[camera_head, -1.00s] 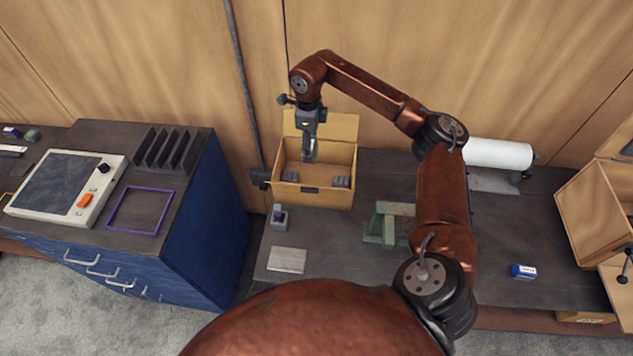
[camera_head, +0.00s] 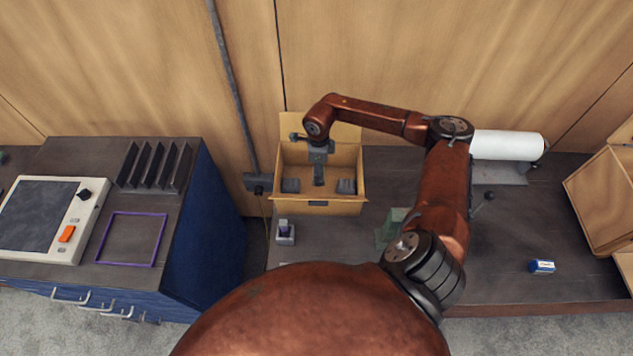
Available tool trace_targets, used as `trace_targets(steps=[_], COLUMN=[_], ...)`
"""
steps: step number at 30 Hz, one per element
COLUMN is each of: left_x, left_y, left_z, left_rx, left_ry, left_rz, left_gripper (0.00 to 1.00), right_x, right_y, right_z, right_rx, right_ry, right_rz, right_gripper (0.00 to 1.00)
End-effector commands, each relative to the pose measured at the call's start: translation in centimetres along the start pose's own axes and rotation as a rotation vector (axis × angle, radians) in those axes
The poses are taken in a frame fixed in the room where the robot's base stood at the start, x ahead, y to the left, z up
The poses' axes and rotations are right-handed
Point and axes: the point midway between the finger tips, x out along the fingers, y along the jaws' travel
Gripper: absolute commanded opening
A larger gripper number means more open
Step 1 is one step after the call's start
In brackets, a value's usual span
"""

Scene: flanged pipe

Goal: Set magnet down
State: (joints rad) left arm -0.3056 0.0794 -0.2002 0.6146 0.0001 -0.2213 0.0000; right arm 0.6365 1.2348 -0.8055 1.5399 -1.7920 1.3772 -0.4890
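Grey blocks sit in the box on both sides of the gripper, one at left (camera_head: 291,185) and one at right (camera_head: 346,186). My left gripper is out of view.
A grey holder with a purple-topped piece (camera_head: 285,232) stands in front of the box. A green stand (camera_head: 392,228) is partly hidden by my arm. A white roll (camera_head: 507,145) and a small blue box (camera_head: 541,266) are to the right. A blue cabinet (camera_head: 205,230) stands at left.

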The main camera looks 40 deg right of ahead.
Motion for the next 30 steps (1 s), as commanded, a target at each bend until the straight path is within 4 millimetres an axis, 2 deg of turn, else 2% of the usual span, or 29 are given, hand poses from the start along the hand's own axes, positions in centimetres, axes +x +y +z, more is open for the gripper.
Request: trace_targets(steps=[3,8,15,20,27,28,30], left_x=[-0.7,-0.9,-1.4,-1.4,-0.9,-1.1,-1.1], left_y=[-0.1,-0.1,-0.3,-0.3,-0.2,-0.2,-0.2], left_z=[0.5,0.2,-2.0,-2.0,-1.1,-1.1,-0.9], left_rx=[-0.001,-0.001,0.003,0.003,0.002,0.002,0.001], left_ry=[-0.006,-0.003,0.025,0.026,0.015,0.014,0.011], left_rz=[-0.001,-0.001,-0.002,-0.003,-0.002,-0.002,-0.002], left_gripper=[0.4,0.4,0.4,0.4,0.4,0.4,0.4], right_x=[2.1,3.6,6.7,7.0,7.5,7.4,7.3], right_y=[0.1,0.0,0.0,-0.1,-0.1,0.0,0.0], right_z=[-0.2,-0.1,0.0,0.1,0.1,0.1,0.1], right_rx=[0.005,0.004,0.003,-0.001,-0.001,-0.001,-0.001], right_ry=[0.0,-0.002,0.0,-0.001,0.0,0.001,0.001], right_rz=[0.003,0.001,0.001,-0.001,-0.001,0.0,0.0], right_gripper=[0.12,0.12,0.12,0.12,0.12,0.52,0.57])
